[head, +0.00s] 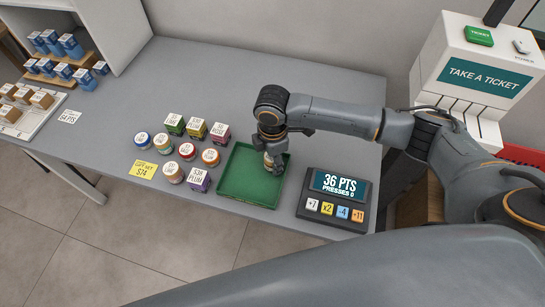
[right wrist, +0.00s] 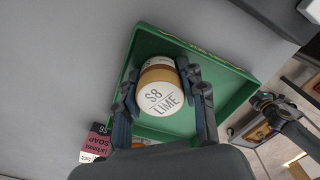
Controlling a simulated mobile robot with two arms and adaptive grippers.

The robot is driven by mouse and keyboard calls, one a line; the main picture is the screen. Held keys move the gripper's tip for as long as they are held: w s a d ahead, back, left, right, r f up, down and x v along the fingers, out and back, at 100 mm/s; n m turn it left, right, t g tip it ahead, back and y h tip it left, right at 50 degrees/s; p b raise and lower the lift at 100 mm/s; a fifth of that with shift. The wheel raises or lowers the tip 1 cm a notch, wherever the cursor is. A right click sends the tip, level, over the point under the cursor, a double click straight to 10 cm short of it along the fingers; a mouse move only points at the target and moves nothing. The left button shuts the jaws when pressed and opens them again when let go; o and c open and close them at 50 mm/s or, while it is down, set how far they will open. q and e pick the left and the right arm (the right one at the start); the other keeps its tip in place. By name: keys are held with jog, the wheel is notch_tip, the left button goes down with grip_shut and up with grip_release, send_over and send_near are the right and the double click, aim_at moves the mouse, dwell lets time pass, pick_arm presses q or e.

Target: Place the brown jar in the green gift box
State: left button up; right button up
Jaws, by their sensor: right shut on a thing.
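The brown jar (right wrist: 160,88) has a white lid marked "S8 LIME". My right gripper (right wrist: 164,98) is shut around it, with one finger on each side. In the head view my right gripper (head: 273,166) points down over the green gift box (head: 237,182), an open, shallow tray on the counter. Only a small part of the jar shows there beside the fingers. The jar is within the box's outline; I cannot tell whether it touches the floor of the box. A dark part at the right of the wrist view looks like my left gripper (right wrist: 272,106); its jaws are unclear.
Several jars (head: 173,172) and labelled small boxes (head: 196,128) stand close to the left of the green box. A points display with buttons (head: 337,196) is to its right. A yellow price card (head: 145,170) lies at the front edge. The counter behind is clear.

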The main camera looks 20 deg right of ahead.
jog(key=shift+f, duration=0.15)
jog(key=o, duration=0.9)
jog(key=shift+o, duration=0.2)
notch_tip(320, 180, up, 12)
jog(key=shift+r+b, duration=0.15)
jog(key=shift+b, duration=0.45)
